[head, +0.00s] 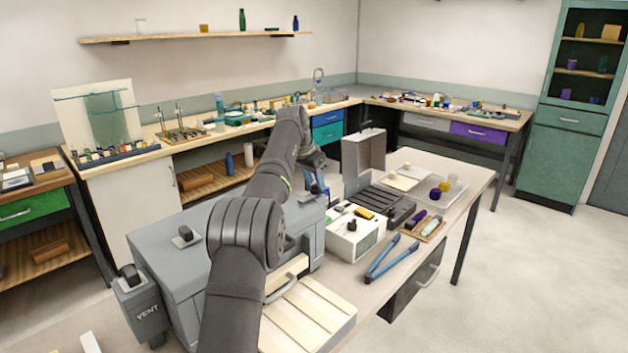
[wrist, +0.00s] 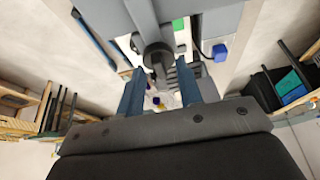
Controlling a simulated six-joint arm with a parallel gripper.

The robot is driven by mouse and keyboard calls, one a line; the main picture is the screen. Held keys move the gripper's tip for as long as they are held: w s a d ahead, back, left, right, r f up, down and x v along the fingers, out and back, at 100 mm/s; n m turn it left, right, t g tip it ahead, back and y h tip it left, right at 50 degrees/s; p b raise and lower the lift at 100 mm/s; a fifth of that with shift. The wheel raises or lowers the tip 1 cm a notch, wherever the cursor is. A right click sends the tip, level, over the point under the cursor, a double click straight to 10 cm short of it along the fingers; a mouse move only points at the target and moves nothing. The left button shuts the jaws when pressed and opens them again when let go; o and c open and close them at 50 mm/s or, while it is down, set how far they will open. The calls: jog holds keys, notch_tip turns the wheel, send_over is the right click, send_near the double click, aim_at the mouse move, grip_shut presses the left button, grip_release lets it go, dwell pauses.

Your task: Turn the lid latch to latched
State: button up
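The grey lidded box (head: 165,250) stands left of my arm. A dark knob on a small grey plate (head: 185,236) sits on its top. In the wrist view a dark round-ended knob (wrist: 157,57) on a grey mount (wrist: 146,20) lies just beyond my fingertips, roughly in line with the gap. It may be the lid latch; I cannot tell its setting. My gripper (wrist: 160,88) is open, its two blue fingers apart with nothing held. In the head view my gripper (head: 316,187) is by the box's right end, where my arm hides part of the box.
A white control unit (head: 343,247), blue tongs (head: 385,262) and a tray (head: 456,187) with small jars stand on the bench to the right. An open upright grey lid (head: 363,160) rises behind. A VENT unit (head: 144,308) with a knob is at the left front.

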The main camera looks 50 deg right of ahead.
aim_at(303, 199)
jog(key=v, duration=1.2)
jog(key=shift+d+f, duration=0.1)
jog(key=x, duration=1.2)
jog(key=shift+f, duration=0.1)
